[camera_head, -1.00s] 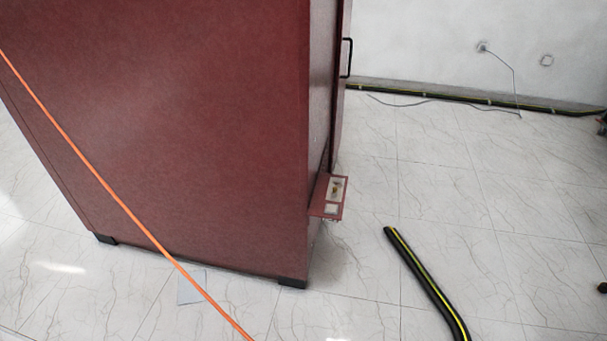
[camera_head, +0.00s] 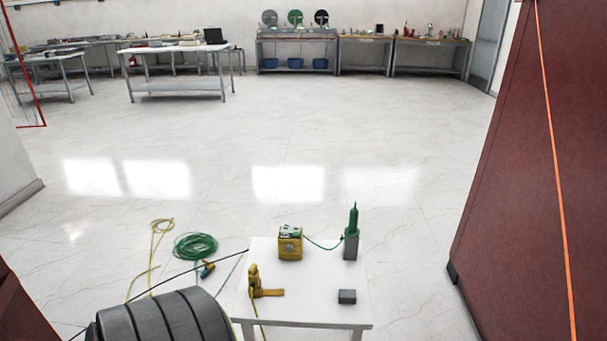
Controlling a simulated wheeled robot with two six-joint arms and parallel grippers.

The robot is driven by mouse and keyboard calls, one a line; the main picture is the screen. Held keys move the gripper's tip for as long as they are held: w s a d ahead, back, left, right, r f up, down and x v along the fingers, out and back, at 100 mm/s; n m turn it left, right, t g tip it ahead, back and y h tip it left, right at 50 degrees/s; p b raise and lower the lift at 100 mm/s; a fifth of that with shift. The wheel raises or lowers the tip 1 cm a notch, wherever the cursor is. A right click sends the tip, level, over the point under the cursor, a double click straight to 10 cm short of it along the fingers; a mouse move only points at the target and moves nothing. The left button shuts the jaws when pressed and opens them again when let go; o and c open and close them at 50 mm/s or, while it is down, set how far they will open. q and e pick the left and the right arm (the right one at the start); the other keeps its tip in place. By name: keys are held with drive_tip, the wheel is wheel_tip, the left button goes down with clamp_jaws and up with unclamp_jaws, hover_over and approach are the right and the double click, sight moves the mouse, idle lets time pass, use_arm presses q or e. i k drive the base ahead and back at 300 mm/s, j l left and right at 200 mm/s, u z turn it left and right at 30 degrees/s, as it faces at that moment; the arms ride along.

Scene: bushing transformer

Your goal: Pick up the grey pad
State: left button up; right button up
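A small dark grey block (camera_head: 347,297), which looks like the grey pad, lies on the white table (camera_head: 316,308) near its right front corner. Nothing covers it. Neither of my grippers is in view, so I cannot see their state or their distance from the pad.
The table also bears a yellow box (camera_head: 290,243), a green pointed tool on a grey base (camera_head: 351,245) and a yellow tool (camera_head: 262,285). A dark ribbed cylinder (camera_head: 165,318) stands left. Green cable (camera_head: 196,246) lies on the floor. A red cabinet (camera_head: 520,170) is right. Mid-floor is clear.

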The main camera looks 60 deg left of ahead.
sight(345, 297)
drive_tip(key=u, duration=1.4)
drive_tip(key=i+l+u, duration=0.15)
drive_tip(key=l, duration=0.25)
